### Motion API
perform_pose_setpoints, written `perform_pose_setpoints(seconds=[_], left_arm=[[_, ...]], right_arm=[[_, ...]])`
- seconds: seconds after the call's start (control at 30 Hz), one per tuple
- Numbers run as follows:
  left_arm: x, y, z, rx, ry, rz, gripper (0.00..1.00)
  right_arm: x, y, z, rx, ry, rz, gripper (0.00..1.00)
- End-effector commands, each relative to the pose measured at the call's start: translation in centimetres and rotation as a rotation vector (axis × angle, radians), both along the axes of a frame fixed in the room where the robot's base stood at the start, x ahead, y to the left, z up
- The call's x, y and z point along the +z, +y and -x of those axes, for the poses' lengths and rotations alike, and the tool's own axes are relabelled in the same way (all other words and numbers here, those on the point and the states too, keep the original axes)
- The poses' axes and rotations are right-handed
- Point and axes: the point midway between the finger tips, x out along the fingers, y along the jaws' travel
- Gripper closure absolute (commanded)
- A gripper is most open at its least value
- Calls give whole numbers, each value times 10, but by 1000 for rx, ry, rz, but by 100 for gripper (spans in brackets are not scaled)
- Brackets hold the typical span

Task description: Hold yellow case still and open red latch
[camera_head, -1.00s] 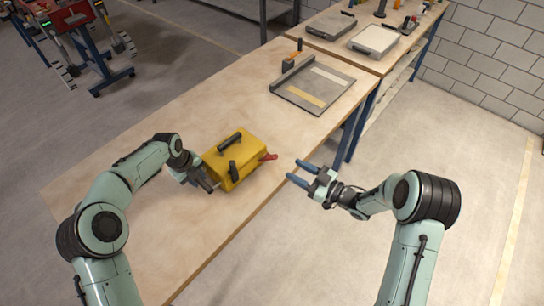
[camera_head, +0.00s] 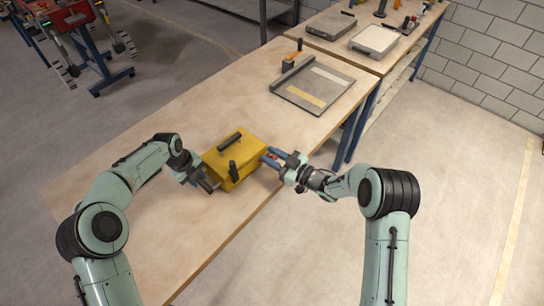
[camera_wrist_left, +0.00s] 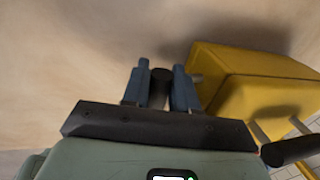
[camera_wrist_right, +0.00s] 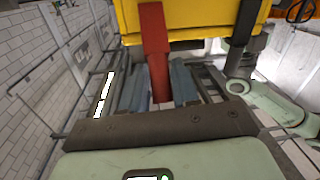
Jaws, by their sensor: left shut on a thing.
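The yellow case (camera_head: 245,158) stands on the wooden workbench, with dark handles on it. My left gripper (camera_head: 203,183) is at its left side. In the left wrist view its fingers (camera_wrist_left: 161,88) are shut on a dark handle bar (camera_wrist_left: 160,86) beside the yellow case (camera_wrist_left: 250,80). The red latch (camera_wrist_right: 155,45) sticks out from the yellow case (camera_wrist_right: 200,15) in the right wrist view. My right gripper (camera_head: 269,157) is at the case's right side. Its open fingers (camera_wrist_right: 158,88) stand on either side of the latch, which in the head view is mostly hidden by them.
The workbench (camera_head: 150,215) has free room around the case. Its right edge runs below my right gripper. A grey tray-like plate (camera_head: 325,87) lies farther back, and a second bench (camera_head: 400,50) carries more items.

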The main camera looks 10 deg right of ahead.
Motion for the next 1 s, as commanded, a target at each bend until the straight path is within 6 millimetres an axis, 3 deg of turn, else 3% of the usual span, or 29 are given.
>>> perform_pose_setpoints(seconds=[0.03, 0.07, 0.8, 0.83, 0.87, 0.9, 1.0], left_arm=[[1, -1, 0, 1, -2, 1, 100], [1, -1, -1, 1, -3, 2, 100], [1, 0, -1, 2, -4, 2, 100], [1, -1, -1, 2, -4, 2, 100], [1, -1, -1, 2, -4, 2, 100], [1, -1, -1, 2, -4, 2, 100], [1, 0, -1, 1, -3, 1, 100]], right_arm=[[0, 1, 1, 3, 0, 0, 90], [0, 1, 1, 3, 0, 0, 100], [-10, -3, 9, 10, -112, -98, 100], [-10, -3, 9, 10, -112, -98, 69], [-10, -3, 9, 9, -112, -97, 59], [-11, -3, 9, 8, -112, -96, 54], [-11, -4, 8, 5, -112, -95, 54]])
